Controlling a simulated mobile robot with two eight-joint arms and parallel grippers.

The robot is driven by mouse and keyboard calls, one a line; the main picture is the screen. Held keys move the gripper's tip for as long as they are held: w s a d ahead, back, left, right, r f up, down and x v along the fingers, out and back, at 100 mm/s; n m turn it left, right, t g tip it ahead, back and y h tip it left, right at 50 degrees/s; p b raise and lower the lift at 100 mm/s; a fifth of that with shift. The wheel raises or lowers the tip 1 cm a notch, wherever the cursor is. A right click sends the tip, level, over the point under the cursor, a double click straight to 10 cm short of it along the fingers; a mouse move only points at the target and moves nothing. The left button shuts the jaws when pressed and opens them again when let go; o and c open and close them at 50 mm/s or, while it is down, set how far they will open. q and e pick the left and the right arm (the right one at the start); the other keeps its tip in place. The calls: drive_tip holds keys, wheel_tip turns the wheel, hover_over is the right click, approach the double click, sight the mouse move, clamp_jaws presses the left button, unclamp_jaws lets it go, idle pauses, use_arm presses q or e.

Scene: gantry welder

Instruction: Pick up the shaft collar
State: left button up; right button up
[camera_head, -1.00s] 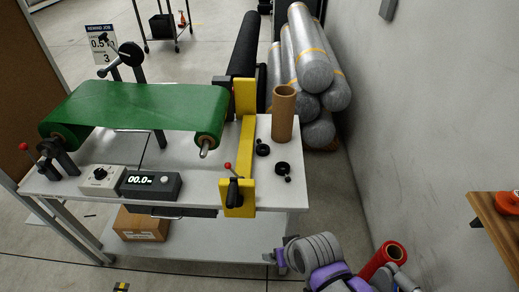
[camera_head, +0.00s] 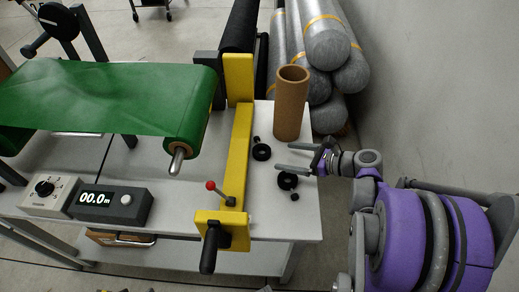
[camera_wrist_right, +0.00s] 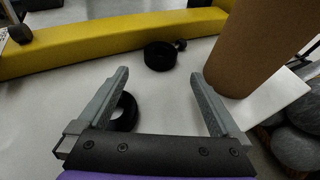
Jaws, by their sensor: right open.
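Two black ring-shaped collars with small black knobs lie flat on the light grey table, right of the yellow bar. The farther collar (camera_head: 262,153) also shows in the right wrist view (camera_wrist_right: 160,56), ahead of the fingertips and roughly centred between them. The nearer collar (camera_head: 287,181) shows in the right wrist view (camera_wrist_right: 125,113) beside the left finger, which partly hides it. I cannot tell which one the task names. My right gripper (camera_head: 283,156) is open and empty, reaching in from the right over the table; its fingers also show in the wrist view (camera_wrist_right: 160,73). My left gripper is out of view.
A brown cardboard tube (camera_head: 291,103) stands upright close to the right gripper. The yellow bar (camera_head: 236,165) borders the collars on the left, with a red-knobbed lever (camera_head: 211,186). A green roll (camera_head: 110,95) lies farther left. Grey rolls (camera_head: 327,45) are stacked behind.

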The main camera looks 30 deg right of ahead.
sight(269, 153)
drive_tip(key=x, duration=0.7)
drive_tip(key=shift+w+b, duration=0.2)
drive_tip(key=shift+b, duration=0.2)
drive_tip(key=c, duration=1.5)
